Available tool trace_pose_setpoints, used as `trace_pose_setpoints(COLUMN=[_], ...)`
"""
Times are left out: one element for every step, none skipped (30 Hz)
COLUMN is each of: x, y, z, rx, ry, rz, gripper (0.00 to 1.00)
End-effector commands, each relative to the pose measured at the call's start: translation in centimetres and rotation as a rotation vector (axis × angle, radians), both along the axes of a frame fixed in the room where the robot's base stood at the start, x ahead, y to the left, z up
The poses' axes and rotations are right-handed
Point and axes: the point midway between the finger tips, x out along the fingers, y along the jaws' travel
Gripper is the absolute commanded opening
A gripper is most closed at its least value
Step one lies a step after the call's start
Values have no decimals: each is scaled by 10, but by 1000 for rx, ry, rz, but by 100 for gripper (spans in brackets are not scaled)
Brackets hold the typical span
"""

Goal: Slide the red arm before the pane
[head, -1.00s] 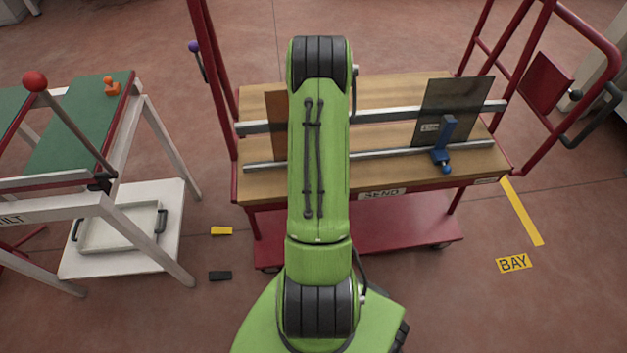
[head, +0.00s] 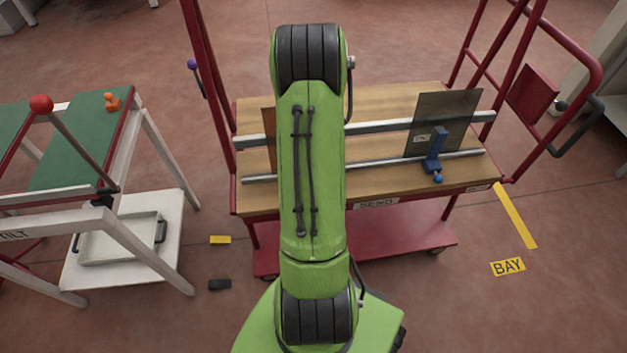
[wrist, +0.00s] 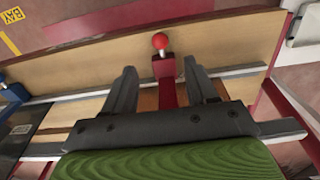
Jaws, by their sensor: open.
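The red arm (wrist: 166,68), with a red ball knob (wrist: 160,41) on its end, stands on a metal rail in the wrist view. My gripper (wrist: 162,76) is open, with one finger on each side of the red arm and visible gaps between; nothing is gripped. A brown pane (head: 268,125) shows partly beside my green arm in the head view; its brown surface also appears behind the red arm in the wrist view (wrist: 148,99). In the head view my arm hides the red arm and my gripper.
A dark pane (head: 458,112) stands at the trolley's right with a blue arm (head: 434,150) before it. Two metal rails (head: 385,160) run along the wooden deck (head: 385,95). Red uprights (head: 207,80) flank the deck. A green-topped tilt table (head: 75,155) stands left.

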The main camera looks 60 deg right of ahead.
Motion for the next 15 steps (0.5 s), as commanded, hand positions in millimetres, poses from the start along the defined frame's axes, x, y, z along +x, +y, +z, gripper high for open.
trace_pose_setpoints(x=[1,1,0,0,0,0,0,0,0,0,0,0,0,0,0], y=[-1,-1,-1,-1,-1,-1,0,0,0,0,0,0,0,0,0], z=[18,25,33,39,43,48,51,53,55,55,55,55,55,55,55], rx=[-4,-5,-3,-4,-3,-2,-1,0,0,0,0,1,1,1,1], ry=[-2,-2,-1,-2,-1,0,-1,0,0,0,0,1,1,1,1], rz=[0,0,0,0,-1,-1,-1,0,0,0,0,0,0,0,0], gripper=[57,57,57,57,57,57,57,57,57,57,57,57,57,57,57])
